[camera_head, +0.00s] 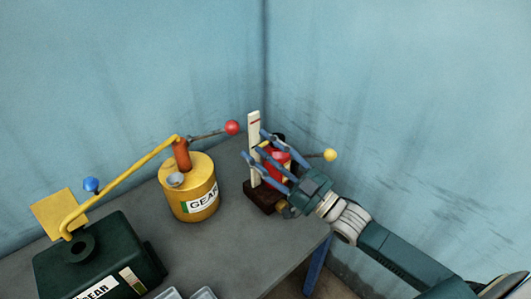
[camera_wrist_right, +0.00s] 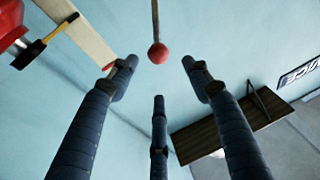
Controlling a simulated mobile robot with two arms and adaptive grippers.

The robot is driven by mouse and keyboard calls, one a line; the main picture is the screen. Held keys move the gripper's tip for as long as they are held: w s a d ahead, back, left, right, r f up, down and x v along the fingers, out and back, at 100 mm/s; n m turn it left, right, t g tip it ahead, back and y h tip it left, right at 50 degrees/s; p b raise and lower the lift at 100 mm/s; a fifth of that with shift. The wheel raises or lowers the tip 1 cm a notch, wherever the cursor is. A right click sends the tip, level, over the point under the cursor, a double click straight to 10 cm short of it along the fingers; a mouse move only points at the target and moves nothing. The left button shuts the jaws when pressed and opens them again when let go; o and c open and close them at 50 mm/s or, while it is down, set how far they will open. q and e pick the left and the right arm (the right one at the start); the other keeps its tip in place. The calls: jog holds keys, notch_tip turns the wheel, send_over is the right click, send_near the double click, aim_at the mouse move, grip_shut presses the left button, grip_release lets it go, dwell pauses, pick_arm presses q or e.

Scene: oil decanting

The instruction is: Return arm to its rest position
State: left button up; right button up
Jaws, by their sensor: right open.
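My right gripper (camera_head: 256,148) reaches in from the lower right in the head view. Its blue fingers are spread and empty, beside and partly in front of a red device (camera_head: 279,155) with a white upright board (camera_head: 254,125) and a dark base (camera_head: 262,197). Whether they touch it, I cannot tell. In the right wrist view my right gripper (camera_wrist_right: 158,76) has three fingers apart with nothing between them. A red ball knob (camera_wrist_right: 158,53) on a rod shows past the fingertips. In the head view a red knob (camera_head: 232,128) tops the yellow can's lever. My left gripper is out of view.
The grey table (camera_head: 230,245) holds a yellow GEAR can (camera_head: 188,205) and a green GEAR container (camera_head: 95,262). A yellow pipe (camera_head: 120,183) runs between them. A yellow knob (camera_head: 330,155) sticks out by my right gripper. Blue walls close the corner. A brown shelf (camera_wrist_right: 235,125) shows in the wrist view.

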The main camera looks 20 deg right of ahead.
jog(key=shift+s+d+f, duration=0.2)
jog(key=shift+s+d, duration=0.1)
jog(key=shift+s, duration=0.3)
jog(key=s+a+f+m+g+h, duration=0.1)
jog(key=s+a+f+g+h, duration=0.2)
jog(key=f, duration=0.6)
jog(key=s+f+m+g+h, duration=0.2)
jog(key=s+f+g+h, duration=0.3)
jog(key=f, duration=0.4)
jog(key=s+d+f+m+g+h, duration=0.1)
jog(key=s+f+g, duration=0.3)
jog(key=s, duration=0.6)
jog(key=s+d+f+g+h, duration=0.1)
jog(key=s+d+f+g, duration=0.3)
jog(key=s, duration=0.6)
notch_tip(320, 180, down, 28)
jog(key=s+a+b, duration=0.2)
jog(key=b, duration=0.1)
jog(key=s+d+f+g+b, duration=0.1)
jog(key=s+d+f+b, duration=0.1)
jog(key=s+f, duration=1.5)
notch_tip(320, 180, down, 3)
jog(key=shift+d+g+b, duration=0.3)
jog(key=shift+d+b, duration=0.1)
jog(key=shift+b, duration=0.1)
